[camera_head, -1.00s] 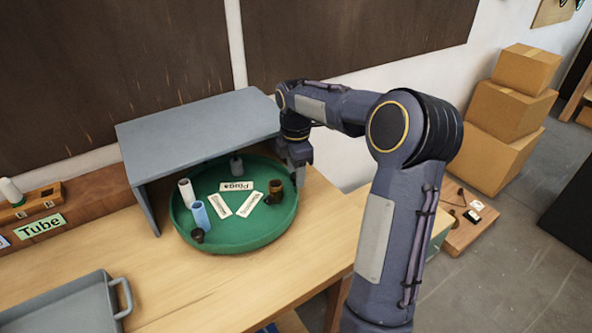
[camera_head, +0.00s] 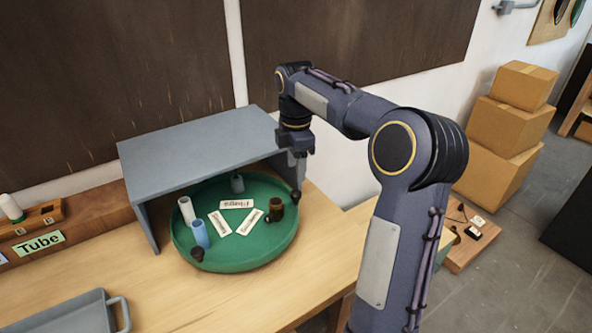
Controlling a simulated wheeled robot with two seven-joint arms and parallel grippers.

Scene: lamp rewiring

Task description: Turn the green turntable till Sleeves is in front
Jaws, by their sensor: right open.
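The green turntable (camera_head: 247,253) sits on the workbench, partly under a grey hood. Three white labels lie on it: one at the back (camera_head: 237,204), one at front left (camera_head: 213,240) and one at front right (camera_head: 249,221); their words are too small to read surely. Around them stand a white tube (camera_head: 187,210), a light blue tube (camera_head: 200,234), a dark round piece (camera_head: 197,254), a brown cup-like piece (camera_head: 276,209) and a grey piece (camera_head: 237,184). A dark knob (camera_head: 296,196) is at the right rim. My right gripper (camera_head: 298,172) is open above this knob, apparently apart from it. My left gripper is out of view.
The grey hood (camera_head: 200,140) covers the turntable's back, close to my right gripper. A grey tray (camera_head: 75,315) lies at front left, beside a green "Tube" label (camera_head: 39,243). Cardboard boxes (camera_head: 508,120) stand at right. The bench front is clear.

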